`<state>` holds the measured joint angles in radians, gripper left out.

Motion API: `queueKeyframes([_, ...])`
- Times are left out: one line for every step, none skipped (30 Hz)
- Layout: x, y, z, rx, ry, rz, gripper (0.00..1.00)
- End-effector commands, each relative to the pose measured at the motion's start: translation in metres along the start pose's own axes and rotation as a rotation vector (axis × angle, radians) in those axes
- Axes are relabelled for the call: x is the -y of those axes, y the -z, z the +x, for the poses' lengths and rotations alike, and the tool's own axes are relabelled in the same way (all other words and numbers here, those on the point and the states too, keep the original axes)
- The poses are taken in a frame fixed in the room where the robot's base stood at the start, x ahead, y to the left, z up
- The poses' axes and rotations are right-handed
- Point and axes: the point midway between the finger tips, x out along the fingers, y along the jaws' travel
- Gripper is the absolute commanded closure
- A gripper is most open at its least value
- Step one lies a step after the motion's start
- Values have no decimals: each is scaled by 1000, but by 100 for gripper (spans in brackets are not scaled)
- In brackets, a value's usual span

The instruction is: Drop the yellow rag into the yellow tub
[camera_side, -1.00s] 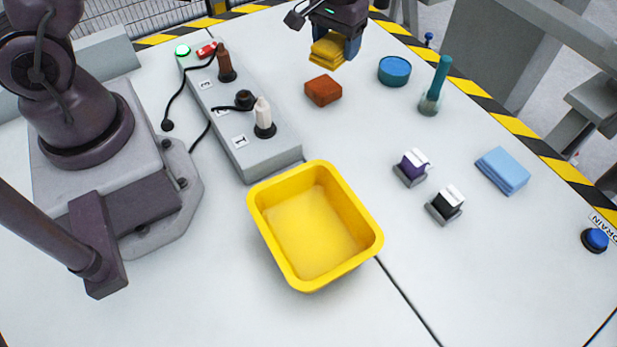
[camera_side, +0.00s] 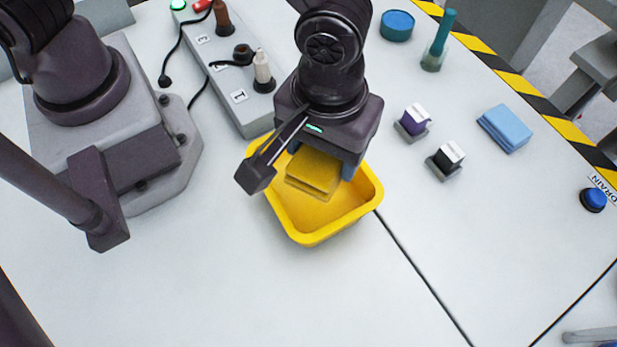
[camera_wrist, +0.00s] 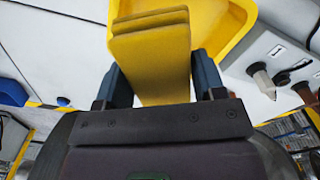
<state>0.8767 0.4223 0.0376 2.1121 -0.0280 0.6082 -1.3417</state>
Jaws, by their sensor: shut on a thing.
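The yellow rag (camera_side: 314,174) is a folded yellow stack held between the blue fingers of my gripper (camera_side: 318,168). My gripper is shut on it. In the side view the rag shows over the inside of the yellow tub (camera_side: 310,237); its exact height above the tub floor is hard to tell. In the wrist view the rag (camera_wrist: 158,55) sits between both fingers of my gripper (camera_wrist: 158,80), with part of the tub (camera_wrist: 228,22) behind it. My wrist hides the tub's back rim in the side view.
A grey panel (camera_side: 232,100) with plugs and cables stands behind the tub at the left. Purple (camera_side: 413,121) and black (camera_side: 447,156) switches, a blue sponge-like block (camera_side: 505,128) and a blue round container (camera_side: 397,25) lie to the right. The table in front is clear.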

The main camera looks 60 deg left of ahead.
Motion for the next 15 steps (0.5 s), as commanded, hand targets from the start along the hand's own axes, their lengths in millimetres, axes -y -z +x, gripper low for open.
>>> queueKeyframes([4, 0, 2, 0, 1, -53, 59])
queueKeyframes([5, 0, 3, 0, 0, -84, 59])
queueKeyframes([5, 0, 3, 0, -1, -121, 59])
queueKeyframes([5, 0, 3, 0, -1, -145, 59])
queueKeyframes([4, 0, 3, 0, -2, -166, 59])
queueKeyframes([4, 0, 3, 0, -1, -188, 59])
queueKeyframes([4, 0, 4, 0, -1, -200, 59])
queueKeyframes([4, 0, 5, 0, 0, -209, 59])
queueKeyframes([4, 0, 7, 0, 1, -218, 59])
queueKeyframes([4, 0, 9, 0, 2, -221, 59])
queueKeyframes([4, 1, 11, 0, 3, -222, 59])
queueKeyframes([4, 1, 15, 0, 2, -223, 59])
queueKeyframes([4, 1, 18, 0, 2, -223, 59])
queueKeyframes([4, 1, 22, 0, 4, -222, 59])
queueKeyframes([4, 1, 27, 0, 3, -222, 59])
